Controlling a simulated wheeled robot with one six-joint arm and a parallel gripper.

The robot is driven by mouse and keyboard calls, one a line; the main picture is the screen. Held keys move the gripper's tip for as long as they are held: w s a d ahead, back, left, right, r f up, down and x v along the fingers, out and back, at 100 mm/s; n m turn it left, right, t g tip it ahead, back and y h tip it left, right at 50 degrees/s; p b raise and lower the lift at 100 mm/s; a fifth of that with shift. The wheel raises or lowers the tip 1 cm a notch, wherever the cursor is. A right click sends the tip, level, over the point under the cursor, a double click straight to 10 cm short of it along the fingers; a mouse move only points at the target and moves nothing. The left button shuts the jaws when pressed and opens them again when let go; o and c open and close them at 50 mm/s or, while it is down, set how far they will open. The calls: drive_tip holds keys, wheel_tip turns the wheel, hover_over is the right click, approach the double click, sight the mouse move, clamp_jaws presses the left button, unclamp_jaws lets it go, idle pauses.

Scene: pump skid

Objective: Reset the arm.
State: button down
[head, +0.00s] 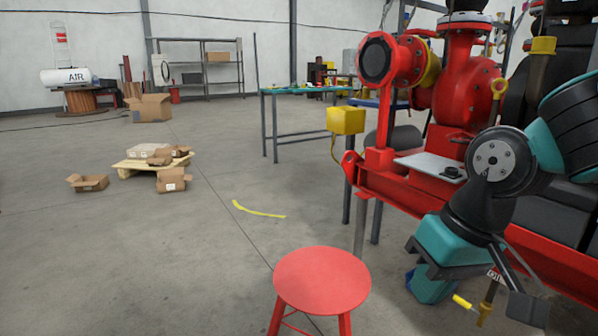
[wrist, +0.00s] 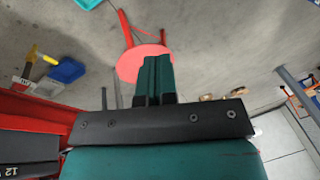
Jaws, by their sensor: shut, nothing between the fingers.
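My arm, teal and black, comes in from the right of the head view and bends down beside the red pump skid (head: 390,190). My gripper (head: 431,289) hangs low in front of the skid, to the right of the red stool. In the wrist view the two teal fingers of my gripper (wrist: 157,72) lie together, with nothing between them. They overlap the red stool seat (wrist: 135,62) in that picture, and no contact shows. The gripper hides part of the skid and the floor in the head view.
The red stool (head: 322,281) stands at the front centre. A blue bin (wrist: 67,70) shows in the wrist view. A green-topped table (head: 300,91) and a pallet with boxes (head: 150,166) stand farther back.

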drive_tip(key=s+a+r+n+g+y, duration=0.15)
drive_tip(key=s+n, duration=0.25)
drive_tip(key=s, duration=0.7)
wheel_tip(320, 180, up, 33)
drive_tip(key=p, duration=3.4)
drive_tip(key=shift+r, duration=0.2)
drive_tip(key=shift+w+f+t, duration=0.1)
drive_tip(key=shift+t, duration=0.15)
